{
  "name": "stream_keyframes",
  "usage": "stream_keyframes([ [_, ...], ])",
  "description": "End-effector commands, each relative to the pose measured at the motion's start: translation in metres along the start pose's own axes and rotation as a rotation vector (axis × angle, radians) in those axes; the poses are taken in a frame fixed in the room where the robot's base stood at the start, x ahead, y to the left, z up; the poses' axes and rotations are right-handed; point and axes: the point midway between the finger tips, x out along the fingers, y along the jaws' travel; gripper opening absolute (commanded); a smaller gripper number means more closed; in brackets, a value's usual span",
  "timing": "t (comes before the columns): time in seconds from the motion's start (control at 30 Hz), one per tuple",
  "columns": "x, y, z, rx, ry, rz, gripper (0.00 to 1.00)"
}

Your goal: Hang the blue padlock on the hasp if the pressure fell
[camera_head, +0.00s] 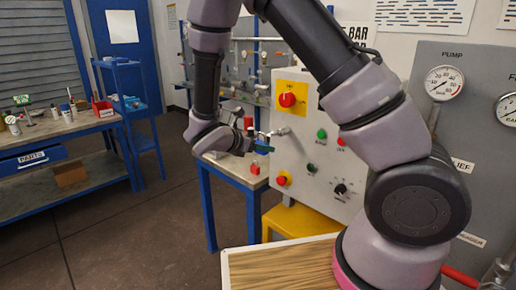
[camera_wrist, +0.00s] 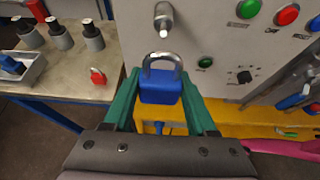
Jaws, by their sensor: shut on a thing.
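The blue padlock (camera_wrist: 160,88) is between the two green fingers of my gripper (camera_wrist: 160,80), shackle upward, in the wrist view. My gripper is shut on its body. The shackle top is just below a metal peg (camera_wrist: 163,20) on the grey panel, which looks like the hasp. I cannot tell whether they touch. In the head view my gripper (camera_head: 262,149) is at the left edge of the control panel (camera_head: 318,165). The pump gauge (camera_head: 444,83) is on the right wall panel. Its needle is too small to read surely. A second gauge (camera_head: 508,110) is partly cut off.
A red padlock (camera_wrist: 98,76) lies on the bench (camera_wrist: 75,70) left of my gripper, beside several dark-topped cylinders. The panel carries a red knob on a yellow plate (camera_head: 291,98) and several buttons. A yellow stand (camera_head: 300,219) is below. Floor to the left is clear.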

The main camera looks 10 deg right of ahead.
Motion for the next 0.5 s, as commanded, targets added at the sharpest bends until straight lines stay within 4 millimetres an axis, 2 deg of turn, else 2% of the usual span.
stream_keyframes([
  [0.5, 0.03, 0.0, 0.011, 0.001, -0.001, -0.002, 0.01],
])
